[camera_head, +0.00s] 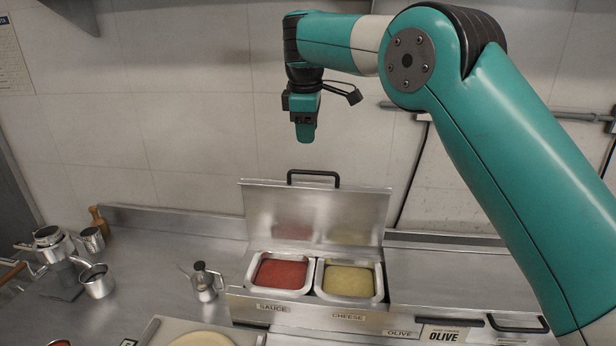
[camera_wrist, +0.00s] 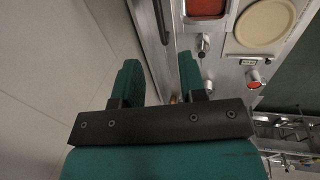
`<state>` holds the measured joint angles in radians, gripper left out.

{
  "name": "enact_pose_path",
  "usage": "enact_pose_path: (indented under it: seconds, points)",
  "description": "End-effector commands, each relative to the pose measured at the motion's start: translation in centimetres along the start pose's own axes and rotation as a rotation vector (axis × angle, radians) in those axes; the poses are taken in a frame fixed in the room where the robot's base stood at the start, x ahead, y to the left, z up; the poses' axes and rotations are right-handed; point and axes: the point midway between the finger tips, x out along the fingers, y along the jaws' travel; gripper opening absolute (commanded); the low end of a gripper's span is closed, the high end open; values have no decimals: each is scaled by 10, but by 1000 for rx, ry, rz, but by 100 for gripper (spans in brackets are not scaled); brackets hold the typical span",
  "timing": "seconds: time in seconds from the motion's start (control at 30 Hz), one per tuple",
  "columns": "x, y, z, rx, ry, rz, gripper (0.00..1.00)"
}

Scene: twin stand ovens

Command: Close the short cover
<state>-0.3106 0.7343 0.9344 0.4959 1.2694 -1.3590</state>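The short steel cover (camera_head: 318,215) stands raised, nearly upright, behind the sauce bin (camera_head: 280,273) and the cheese bin (camera_head: 348,280), which lie uncovered. A black bar handle (camera_head: 313,174) sits on its top edge. My gripper (camera_head: 306,134) points down above the handle, apart from it. In the wrist view my gripper (camera_wrist: 160,78) shows two teal fingers spread apart with nothing between them. The dark handle (camera_wrist: 161,20) shows beyond the fingertips there, beside the red sauce bin (camera_wrist: 206,8).
A closed steel cover (camera_head: 455,275) with a black handle (camera_head: 517,324) lies to the right. A shaker (camera_head: 204,281), several metal cups and dough (camera_head: 203,339) are on the left counter. A tiled wall (camera_head: 190,110) rises behind. The air around the raised cover looks free.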

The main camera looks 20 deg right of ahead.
Motion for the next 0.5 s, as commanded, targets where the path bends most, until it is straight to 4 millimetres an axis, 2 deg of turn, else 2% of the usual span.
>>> enact_pose_path:
  seconds: [0.03,0.2,0.5]
  points:
    - [16,-1,1,1,-2,-2,38]
    - [52,-1,1,1,-2,-4,38]
    - [94,0,0,0,-2,-2,38]
